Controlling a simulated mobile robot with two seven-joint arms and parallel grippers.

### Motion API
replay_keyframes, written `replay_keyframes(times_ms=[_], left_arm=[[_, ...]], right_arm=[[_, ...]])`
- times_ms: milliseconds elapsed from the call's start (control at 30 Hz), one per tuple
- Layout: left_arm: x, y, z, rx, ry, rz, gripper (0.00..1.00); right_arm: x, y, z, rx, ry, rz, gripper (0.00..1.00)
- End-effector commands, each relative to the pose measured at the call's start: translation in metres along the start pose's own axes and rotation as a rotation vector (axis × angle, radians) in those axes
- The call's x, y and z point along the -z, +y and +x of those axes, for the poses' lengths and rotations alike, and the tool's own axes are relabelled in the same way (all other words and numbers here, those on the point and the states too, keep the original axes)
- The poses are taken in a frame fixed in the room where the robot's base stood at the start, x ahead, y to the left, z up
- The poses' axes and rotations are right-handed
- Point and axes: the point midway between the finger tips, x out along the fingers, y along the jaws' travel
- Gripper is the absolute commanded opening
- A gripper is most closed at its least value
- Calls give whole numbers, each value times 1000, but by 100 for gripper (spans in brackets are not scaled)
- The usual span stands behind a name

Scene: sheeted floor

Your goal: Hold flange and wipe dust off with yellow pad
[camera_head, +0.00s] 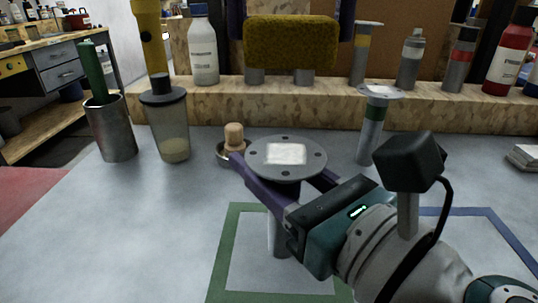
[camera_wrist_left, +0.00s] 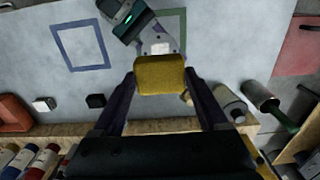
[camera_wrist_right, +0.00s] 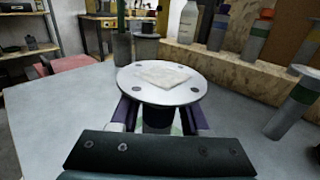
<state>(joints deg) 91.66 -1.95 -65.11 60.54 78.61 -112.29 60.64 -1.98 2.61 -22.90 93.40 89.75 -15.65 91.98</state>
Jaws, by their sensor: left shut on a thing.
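The flange (camera_head: 258,160) is a grey disc with bolt holes on a thin upright stem. A whitish dust patch lies on its top, and it also shows in the right wrist view (camera_wrist_right: 135,84). My right gripper (camera_head: 287,172) has its fingers on both sides below the disc, around the stem; they look spread wider than the stem, though the disc hides part of this. The yellow pad (camera_head: 290,42) is held by my left gripper (camera_wrist_left: 160,78), shut on it, above and behind the flange, apart from it. The left wrist view shows the pad (camera_wrist_left: 160,70) between the fingertips.
A cork-like knobbed piece in a dish (camera_head: 234,138) sits close left of the flange. A lidded cup (camera_head: 170,125) and metal cup (camera_head: 112,130) stand further left. A disc-topped tube (camera_head: 372,130) stands right. A chipboard ledge (camera_head: 300,97) with bottles runs behind.

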Motion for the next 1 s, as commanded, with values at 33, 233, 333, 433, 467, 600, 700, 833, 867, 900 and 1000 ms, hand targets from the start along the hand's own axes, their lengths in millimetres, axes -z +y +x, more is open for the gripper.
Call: replay_keyframes(times_ms=[33, 233, 333, 433, 467, 600, 700, 833, 867, 900, 1000], left_arm=[[0, 0, 0, 0, 0, 0, 32], [0, 0, 0, 0, 0, 0, 32], [0, 0, 0, 0, 0, 0, 32], [0, 0, 0, 0, 0, 0, 32], [0, 0, 0, 0, 0, 0, 32], [0, 0, 0, 0, 0, 0, 32], [0, 0, 0, 0, 0, 0, 32], [0, 0, 0, 1, 1, -1, 32], [0, 0, 0, 1, 0, -1, 32], [0, 0, 0, 0, 0, 0, 32], [-1, 0, 0, 0, -1, 0, 32]], right_arm=[[0, 0, 0, 0, 0, 0, 39], [0, 0, 0, 0, 0, 0, 17], [0, 0, 0, 0, 0, 0, 5], [0, 0, 0, 0, 0, 0, 0], [0, 0, 0, 0, 0, 0, 0], [0, 0, 0, 0, 0, 0, 0], [0, 0, 0, 0, 0, 0, 0], [0, 0, 0, 0, 0, 0, 0], [0, 0, 0, 0, 0, 0, 0], [0, 0, 0, 0, 0, 0, 0], [0, 0, 0, 0, 0, 0, 0]])
